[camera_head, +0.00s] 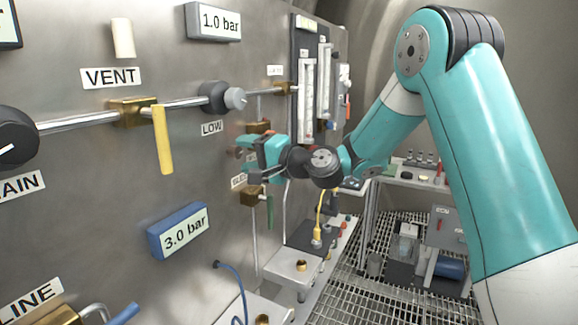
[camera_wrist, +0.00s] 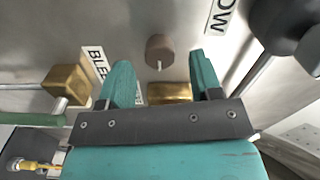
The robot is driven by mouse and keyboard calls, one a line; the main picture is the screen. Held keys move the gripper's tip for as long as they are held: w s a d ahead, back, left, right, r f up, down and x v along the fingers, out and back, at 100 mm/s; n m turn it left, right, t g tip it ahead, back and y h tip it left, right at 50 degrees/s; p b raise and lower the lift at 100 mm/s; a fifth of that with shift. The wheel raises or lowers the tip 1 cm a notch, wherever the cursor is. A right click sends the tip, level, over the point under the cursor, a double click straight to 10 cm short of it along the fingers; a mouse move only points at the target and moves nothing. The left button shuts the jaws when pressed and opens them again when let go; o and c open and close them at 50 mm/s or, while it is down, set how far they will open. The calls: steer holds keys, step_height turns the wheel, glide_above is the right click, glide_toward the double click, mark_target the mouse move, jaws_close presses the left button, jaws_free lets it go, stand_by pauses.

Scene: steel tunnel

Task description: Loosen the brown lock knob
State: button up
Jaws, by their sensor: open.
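The brown lock knob (camera_wrist: 160,50) is a round, dull brown knob with a pale mark on its front, on the steel panel in the wrist view. My gripper (camera_wrist: 160,62) is open. One teal finger is on each side of the knob's position in the picture, with gaps between. The knob is not held, and I cannot tell how far the fingertips are from the panel. In the head view my gripper (camera_head: 243,148) is close to the panel and largely covers the knob's place.
A brass block (camera_wrist: 170,91) sits just below the knob, between the fingers. Another brass fitting (camera_wrist: 68,83) is left, by the BLEED label (camera_wrist: 97,65). A dark regulator knob (camera_wrist: 285,25) is at upper right. In the head view a yellow lever (camera_head: 163,140) hangs farther left.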

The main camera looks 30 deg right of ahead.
steer(key=b+v, duration=0.4)
steer(key=v, duration=1)
steer(key=shift+s+d+b, duration=0.25)
steer(key=shift+s+b, duration=0.05)
steer(key=shift+b, duration=0.05)
steer(key=s+a+f+n+g, duration=0.3)
steer(key=s+a+n+g, duration=0.2)
steer(key=a, duration=0.3)
steer(key=s+a+f+n+g, duration=0.3)
steer(key=s+a+n+g, duration=0.15)
steer(key=a, duration=0.25)
steer(key=s+f+n+g+h, duration=0.2)
steer(key=s+f+n+h, duration=0.1)
steer(key=s, duration=0.4)
steer(key=s+f+n+g+h, duration=0.2)
steer(key=s+n+g+h, duration=0.1)
steer(key=s, duration=0.5)
steer(key=shift+s+f, duration=0.25)
steer(key=shift+f, duration=0.15)
